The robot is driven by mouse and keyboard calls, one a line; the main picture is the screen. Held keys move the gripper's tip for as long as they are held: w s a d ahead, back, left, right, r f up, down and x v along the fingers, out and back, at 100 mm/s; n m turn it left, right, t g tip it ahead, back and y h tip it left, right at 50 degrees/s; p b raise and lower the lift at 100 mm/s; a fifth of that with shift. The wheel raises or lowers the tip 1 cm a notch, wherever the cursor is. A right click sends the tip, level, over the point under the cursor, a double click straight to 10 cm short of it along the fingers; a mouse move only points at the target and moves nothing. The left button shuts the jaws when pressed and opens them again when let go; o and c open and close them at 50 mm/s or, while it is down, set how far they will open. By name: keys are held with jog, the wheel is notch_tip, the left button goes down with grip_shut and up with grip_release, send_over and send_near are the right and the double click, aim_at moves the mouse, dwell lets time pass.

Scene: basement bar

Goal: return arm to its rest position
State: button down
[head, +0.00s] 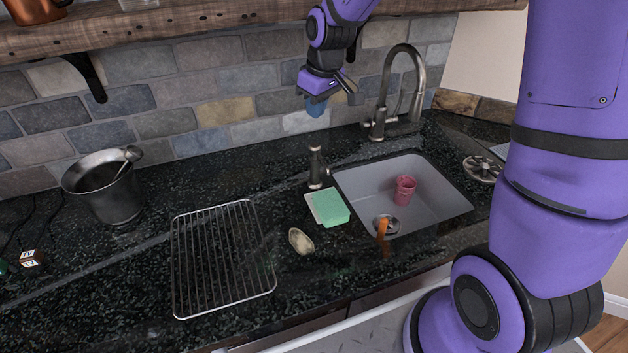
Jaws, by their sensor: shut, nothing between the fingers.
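My gripper (318,103) is at the top middle of the head view, at the end of the purple arm. It hangs in the air in front of the stone-tile wall, above the back of the counter and left of the tall faucet. It is shut, and I see nothing held in it. My larger purple arm links fill the right side of the view.
A sink (352,178) holds a pink cup (404,189). Nearby are a faucet (379,124), soap dispenser (316,168), green sponge (330,207), wire rack (178,262) and metal bucket (112,196). A wooden shelf (215,22) runs overhead, close to my arm.

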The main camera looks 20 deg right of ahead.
jog(key=shift+r, duration=0.1)
jog(key=s+d+r+m+t, duration=0.1)
jog(key=s+d+r+m, duration=0.1)
jog(key=s+r, duration=0.3)
jog(key=s+d+r+m+t, duration=0.1)
jog(key=s+r, duration=0.5)
jog(key=s, duration=0.8)
jog(key=s+d+r+m+t+h, duration=0.1)
jog(key=s+d+r+m, duration=0.2)
jog(key=s, duration=0.7)
notch_tip(320, 180, up, 2)
jog(key=shift+d+r, duration=0.2)
jog(key=shift+d, duration=0.2)
